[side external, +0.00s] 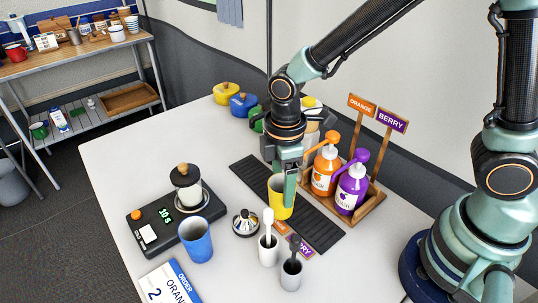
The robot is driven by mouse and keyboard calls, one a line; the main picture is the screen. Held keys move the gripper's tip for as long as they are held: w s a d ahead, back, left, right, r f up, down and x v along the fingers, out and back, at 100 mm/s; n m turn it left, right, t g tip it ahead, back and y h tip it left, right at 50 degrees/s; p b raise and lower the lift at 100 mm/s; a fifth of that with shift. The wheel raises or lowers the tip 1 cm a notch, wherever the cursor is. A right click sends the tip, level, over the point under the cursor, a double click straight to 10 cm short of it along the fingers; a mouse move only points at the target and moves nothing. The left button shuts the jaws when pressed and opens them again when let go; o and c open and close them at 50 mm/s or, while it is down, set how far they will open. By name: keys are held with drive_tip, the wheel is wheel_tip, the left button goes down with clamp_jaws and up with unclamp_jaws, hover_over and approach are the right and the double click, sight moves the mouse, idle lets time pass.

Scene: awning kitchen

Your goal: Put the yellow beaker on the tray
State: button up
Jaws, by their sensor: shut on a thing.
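The yellow beaker (276,203) is upright in my gripper (286,190), near the middle of the side external view. My gripper points down and is shut on the beaker's wall; one finger covers part of its right side. The beaker overlaps a long black ribbed tray (319,232) in the picture. I cannot tell whether its base touches the tray or hangs just above. The far part of the tray is partly hidden behind my gripper.
A wooden rack (371,208) with an orange bottle (323,176) and a purple bottle (351,195) stands close to the right. White cup (268,253), grey cup (291,275), small metal pot (245,224), blue cup (197,243) and black scale (150,217) stand in front and left.

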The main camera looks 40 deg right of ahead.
drive_tip(key=shift+d+f, duration=0.1)
drive_tip(key=shift+f, duration=0.45)
drive_tip(key=d, duration=0.4)
drive_tip(key=shift+f, duration=0.15)
drive_tip(key=shift+a+f, duration=0.1)
drive_tip(key=shift+f, duration=0.35)
drive_tip(key=shift+f, duration=0.15)
drive_tip(key=o, duration=1.6)
drive_tip(key=shift+c, duration=0.2)
